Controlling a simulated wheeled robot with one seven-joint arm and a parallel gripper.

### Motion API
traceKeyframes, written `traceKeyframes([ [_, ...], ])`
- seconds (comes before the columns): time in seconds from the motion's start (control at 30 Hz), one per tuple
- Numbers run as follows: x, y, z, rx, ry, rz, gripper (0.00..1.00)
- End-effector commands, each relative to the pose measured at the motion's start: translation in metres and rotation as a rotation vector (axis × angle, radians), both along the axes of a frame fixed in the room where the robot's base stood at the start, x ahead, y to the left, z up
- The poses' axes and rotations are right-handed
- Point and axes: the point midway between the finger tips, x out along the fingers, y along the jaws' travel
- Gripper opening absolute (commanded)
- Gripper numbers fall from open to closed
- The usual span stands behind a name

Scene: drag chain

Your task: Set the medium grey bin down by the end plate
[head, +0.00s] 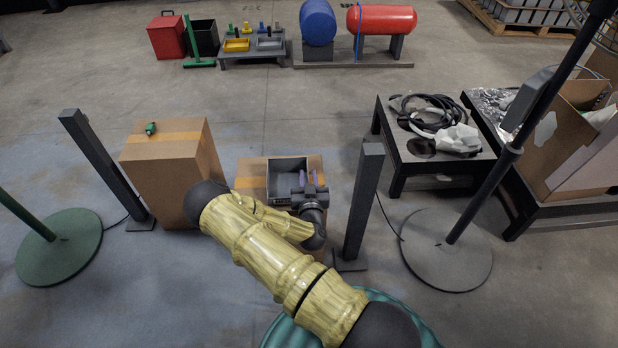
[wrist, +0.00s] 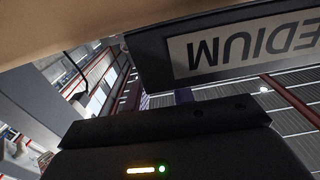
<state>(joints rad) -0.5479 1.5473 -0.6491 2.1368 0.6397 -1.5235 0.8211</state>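The medium grey bin (head: 287,166) is open-topped and sits over the low cardboard box (head: 250,172); I cannot tell if it touches the box. In the wrist view its dark wall (wrist: 150,55) carries an upside-down "MEDIUM" label (wrist: 245,50). Whether the fingers press on the wall is unclear. In the wrist view the gripper body hides the fingertips. I cannot make out an end plate in either view.
A taller cardboard box (head: 165,160) with a small green item (head: 151,128) stands left. Dark posts stand left (head: 103,165) and right (head: 361,200). A black table (head: 395,150) with coiled cable and a lamp stand (head: 445,262) are right. Floor behind the boxes is clear.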

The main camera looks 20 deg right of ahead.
Motion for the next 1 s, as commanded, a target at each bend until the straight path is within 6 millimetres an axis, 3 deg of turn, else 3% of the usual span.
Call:
traceKeyframes([
  [0.27, -0.005, 0.001, 0.003, 0.0, 0.002, -0.001, 0.24],
  [0.8, -0.097, 0.032, 0.003, -0.002, 0.005, 0.002, 0.24],
  [1.0, -0.113, 0.038, 0.003, 0.0, 0.001, 0.001, 0.24],
])
